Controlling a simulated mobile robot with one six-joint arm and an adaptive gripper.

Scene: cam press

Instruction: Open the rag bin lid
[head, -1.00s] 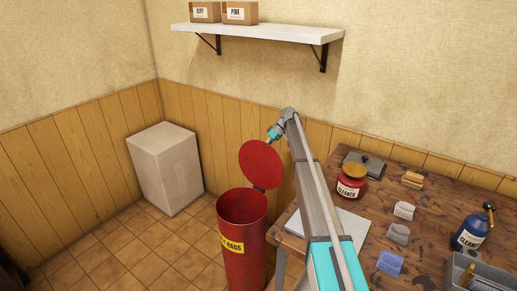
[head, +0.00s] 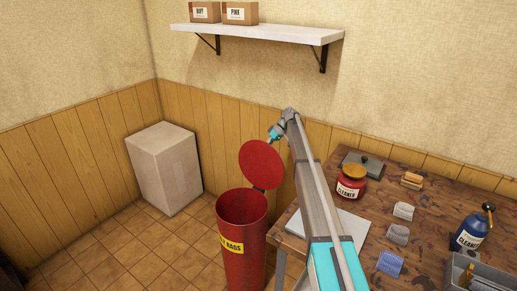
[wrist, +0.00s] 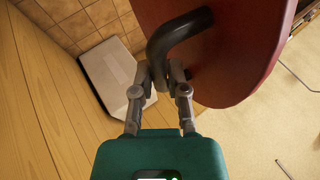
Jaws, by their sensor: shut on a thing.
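The red rag bin (head: 243,245) stands on the floor left of the workbench, with a yellow label reading "RAGS" in part. Its round red lid (head: 261,165) is raised and tilted steeply up above the rear of the rim, so the bin's mouth is open. In the wrist view the lid (wrist: 235,60) fills the upper right, with a dark curved handle (wrist: 180,35) on it. My gripper (wrist: 160,72) is shut on the lower end of this handle. In the head view my gripper (head: 271,137) is at the lid's upper edge, its fingers partly hidden behind the lid.
The wooden workbench (head: 440,215) at right holds a red cleaner jar (head: 351,187), a blue cleaner bottle (head: 470,235), a grey tray (head: 480,275) and folded cloths. A pale box-shaped cabinet (head: 165,165) stands in the corner. A shelf (head: 260,33) hangs above.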

